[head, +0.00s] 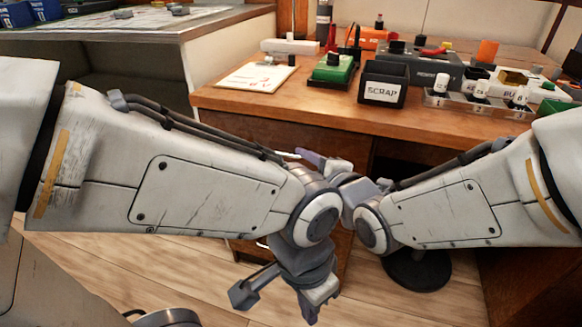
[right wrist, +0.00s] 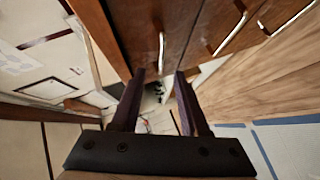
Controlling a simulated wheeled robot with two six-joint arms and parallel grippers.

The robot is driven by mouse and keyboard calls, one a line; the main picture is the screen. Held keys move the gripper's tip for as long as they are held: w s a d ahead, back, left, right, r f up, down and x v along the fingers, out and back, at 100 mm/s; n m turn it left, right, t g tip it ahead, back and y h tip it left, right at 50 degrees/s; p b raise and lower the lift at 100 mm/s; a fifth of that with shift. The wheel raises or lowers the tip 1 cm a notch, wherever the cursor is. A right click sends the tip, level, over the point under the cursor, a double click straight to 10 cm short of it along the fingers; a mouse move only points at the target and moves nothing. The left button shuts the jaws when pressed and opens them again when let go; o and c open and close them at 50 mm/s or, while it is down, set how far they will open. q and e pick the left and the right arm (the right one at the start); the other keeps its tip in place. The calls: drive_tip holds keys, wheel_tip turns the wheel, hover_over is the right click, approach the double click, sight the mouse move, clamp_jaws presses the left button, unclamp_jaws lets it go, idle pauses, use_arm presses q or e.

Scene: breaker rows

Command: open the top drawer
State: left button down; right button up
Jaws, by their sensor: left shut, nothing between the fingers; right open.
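The wooden desk has a drawer pedestal under its top, mostly hidden behind my arms in the head view. In the right wrist view, brown drawer fronts line the top, each with a metal bar handle. The leftmost, by the desk top, appears to be the top drawer (right wrist: 137,22); its handle (right wrist: 161,52) shows between the fingertip directions. My right gripper (right wrist: 160,74) is open, its fingers either side of that handle's line; contact cannot be told. In the head view the right gripper (head: 310,158) is at the desk front. My left gripper (head: 312,302) is shut and empty, pointing down.
The desk top (head: 290,105) holds a black SCRAP bin (head: 384,83), a green device (head: 333,69), a white pad (head: 257,78) and a tray of small parts (head: 480,102). Both my arms cross closely before the desk. A round dark base (head: 416,272) stands on the floor.

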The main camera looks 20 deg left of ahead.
sight(276, 154)
drive_tip(key=w+a+f+b, duration=0.1)
drive_tip(key=w+a+b, duration=0.1)
drive_tip(key=w+a+f+n+y+b, duration=0.1)
drive_tip(key=w+a+b, duration=0.1)
drive_tip(key=a, duration=0.1)
drive_tip(key=w+a+f+n+t+b, duration=0.1)
drive_tip(key=w+a+b, duration=0.1)
drive_tip(key=w+a, duration=0.1)
drive_tip(key=shift+w+f+y, duration=0.1)
drive_tip(key=shift+f+y, duration=0.2)
drive_tip(key=shift+f, duration=0.05)
drive_tip(key=shift+w+a, duration=0.4)
drive_tip(key=shift+a, duration=0.05)
use_arm(q)
wheel_tip(276, 154, down, 8)
drive_tip(key=shift+f, duration=0.15)
use_arm(e)
clamp_jaws()
idle(0.5)
